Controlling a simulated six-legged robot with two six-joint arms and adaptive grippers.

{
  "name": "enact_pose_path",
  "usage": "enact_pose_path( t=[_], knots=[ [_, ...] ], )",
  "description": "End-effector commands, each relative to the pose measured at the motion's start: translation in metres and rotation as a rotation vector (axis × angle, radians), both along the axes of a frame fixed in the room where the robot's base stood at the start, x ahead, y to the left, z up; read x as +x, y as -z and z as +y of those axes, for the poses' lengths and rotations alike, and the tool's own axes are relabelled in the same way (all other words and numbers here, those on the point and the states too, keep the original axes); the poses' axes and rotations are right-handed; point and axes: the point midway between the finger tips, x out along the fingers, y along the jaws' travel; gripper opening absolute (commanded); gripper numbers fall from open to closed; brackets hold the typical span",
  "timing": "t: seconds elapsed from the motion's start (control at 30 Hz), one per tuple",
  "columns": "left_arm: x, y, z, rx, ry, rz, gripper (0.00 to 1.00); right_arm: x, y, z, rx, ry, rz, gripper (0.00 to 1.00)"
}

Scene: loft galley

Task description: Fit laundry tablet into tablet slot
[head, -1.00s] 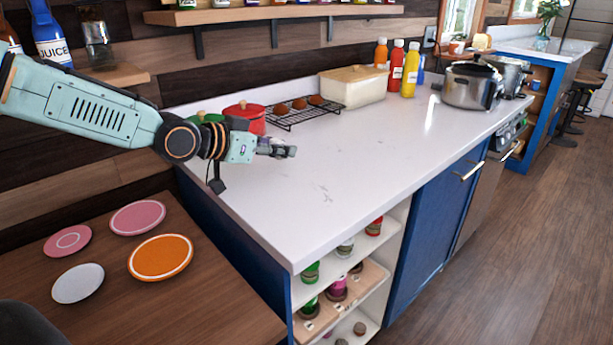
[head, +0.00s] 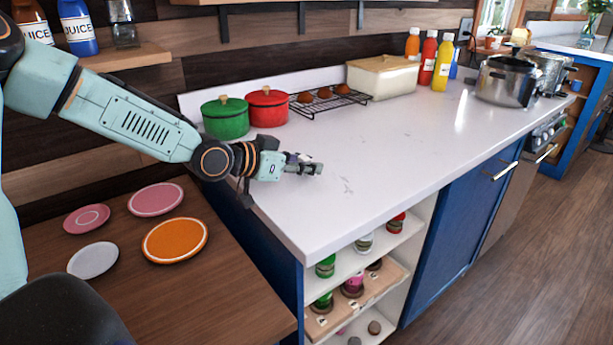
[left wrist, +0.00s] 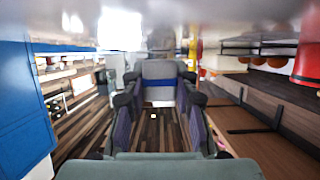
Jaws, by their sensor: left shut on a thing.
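My left gripper (head: 305,167) is above the near left part of the white counter, reaching in from the left. In the left wrist view its two dark purple-padded fingers (left wrist: 160,100) are shut on a small grey block with a blue band, which I take for the laundry tablet (left wrist: 160,73). The tablet sits between the fingertips. It cannot be made out clearly in the head view. I cannot pick out the tablet slot in either view. My right gripper is not in view.
A green pot (head: 225,118), a red pot (head: 268,107) and a wire rack (head: 327,100) stand along the counter's back. The middle of the counter (head: 400,140) is clear. A wooden table (head: 195,285) with plates is at lower left. Open shelves (head: 410,228) hold jars.

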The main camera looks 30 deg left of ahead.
Motion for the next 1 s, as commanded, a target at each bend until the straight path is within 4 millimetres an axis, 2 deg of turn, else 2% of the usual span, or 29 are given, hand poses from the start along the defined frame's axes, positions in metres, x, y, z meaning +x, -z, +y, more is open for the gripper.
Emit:
enact_pose_path(
  t=[0.03,0.13,0.33,0.37,0.63,1.0],
  knots=[
    [0.0,0.012,0.0,0.002,0.001,0.003,0.07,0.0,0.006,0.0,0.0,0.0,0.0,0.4],
    [0.001,0.024,-0.001,0.002,0.002,0.002,0.07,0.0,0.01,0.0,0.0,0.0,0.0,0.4],
    [0.002,0.024,-0.001,0.001,0.001,0.001,0.07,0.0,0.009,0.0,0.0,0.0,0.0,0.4],
    [0.002,0.024,-0.001,0.001,0.001,0.001,0.29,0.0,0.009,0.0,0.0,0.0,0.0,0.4],
    [0.002,0.024,-0.001,0.001,0.001,0.001,0.51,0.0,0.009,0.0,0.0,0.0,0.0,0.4],
    [0.0,0.022,0.001,0.0,-0.001,0.0,0.51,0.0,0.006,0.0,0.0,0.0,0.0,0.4]
  ],
)
